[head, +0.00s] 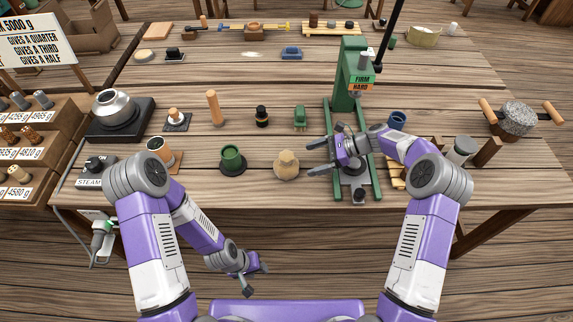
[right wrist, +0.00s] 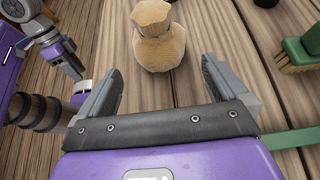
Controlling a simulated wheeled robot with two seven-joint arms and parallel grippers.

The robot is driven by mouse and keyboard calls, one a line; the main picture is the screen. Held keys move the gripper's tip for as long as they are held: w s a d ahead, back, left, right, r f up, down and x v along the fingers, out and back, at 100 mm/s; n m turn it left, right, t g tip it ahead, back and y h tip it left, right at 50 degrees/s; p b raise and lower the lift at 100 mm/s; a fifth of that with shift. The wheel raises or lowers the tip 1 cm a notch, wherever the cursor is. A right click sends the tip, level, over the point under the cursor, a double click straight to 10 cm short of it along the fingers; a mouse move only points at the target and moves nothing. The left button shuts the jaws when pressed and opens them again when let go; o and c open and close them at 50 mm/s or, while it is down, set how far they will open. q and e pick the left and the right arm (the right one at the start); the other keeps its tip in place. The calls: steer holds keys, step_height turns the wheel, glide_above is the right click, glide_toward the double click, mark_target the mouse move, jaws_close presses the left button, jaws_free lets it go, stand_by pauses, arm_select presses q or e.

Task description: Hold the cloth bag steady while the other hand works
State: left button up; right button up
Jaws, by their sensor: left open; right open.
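The tan cloth bag (head: 286,166) stands upright on the wooden table near its front edge, its neck gathered at the top. My right gripper (head: 314,158) is open just to the right of it, its fingers pointing left toward the bag. In the right wrist view the bag (right wrist: 160,52) lies ahead of the two spread fingertips (right wrist: 160,78), roughly centred and apart from them. My left gripper (head: 256,275) is open and empty, low in front of the table's front edge.
A green press (head: 347,80) stands behind my right gripper, its base under the forearm. A brush (right wrist: 300,55) shows in the right wrist view. Bare planks lie between the items.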

mark_target(297, 164)
steer(key=b+x, duration=0.2)
steer(key=x, duration=0.5)
steer(key=shift+s+a, duration=0.1)
steer(key=shift+a, duration=0.05)
steer(key=shift+b+x, duration=0.4)
steer(key=shift+x, duration=0.6)
